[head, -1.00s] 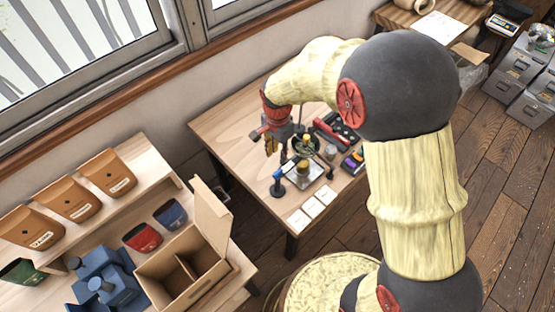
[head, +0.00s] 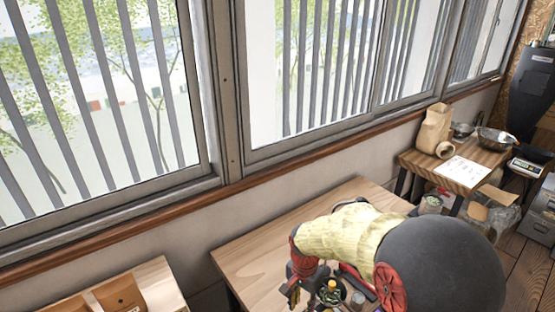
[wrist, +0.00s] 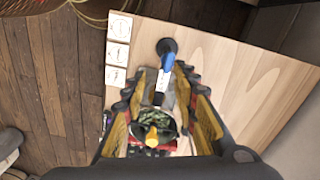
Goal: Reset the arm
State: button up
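My gripper (head: 296,287) hangs over the wooden table (head: 245,258) in the head view, at the end of my cream and red arm. In the wrist view my gripper (wrist: 161,72) is open, its two yellow-lined fingers spread apart with nothing held between them. A dark round container with a yellow knob (wrist: 152,138) shows below, between the fingers in the picture. A blue-handled tool on a black round base (wrist: 167,52) stands on the table beyond the fingertips. How far the gripper is above these things I cannot tell.
Three white cards (wrist: 117,52) lie along the table's edge. A shelf with brown pouches (head: 122,296) is at lower left. A side table (head: 470,160) with a paper bag (head: 434,130) and metal bowl (head: 496,139) stands at right. The table's far left part is bare.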

jog(key=s+d+r+n+t+b, duration=0.3)
jog(key=s+d+r+n, duration=0.1)
jog(key=s+r, duration=0.5)
jog(key=s+d+r+n+t+b, duration=0.3)
jog(key=s+d+r, duration=0.4)
jog(key=s+r, duration=0.2)
jog(key=shift+s+d+r+n+b, duration=0.2)
jog(key=shift+s+n+b, duration=0.15)
jog(key=shift+s, duration=0.7)
